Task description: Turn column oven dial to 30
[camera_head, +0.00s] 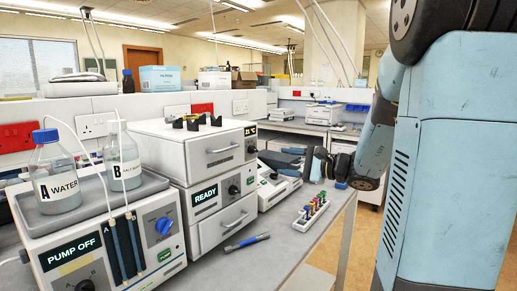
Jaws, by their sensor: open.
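The column oven appears to be the upper white box (195,150) of the stack, with a drawer handle and a small lit display (250,131) whose figures look like 21 °C, too small to be sure. Its dark round dial (251,149) sits on the right of the front, below the display. My gripper (268,160) is open and empty, reaching in from the right. Its dark fingers point left towards the dial and look close to it. I cannot tell whether they touch it.
Below is a box (215,213) reading READY, with its own dial (233,190). At left a pump (100,240) reads PUMP OFF, with bottles A (57,185) and B (124,172) on top. A vial rack (311,214) and a pen-like tool (246,242) lie on the bench front.

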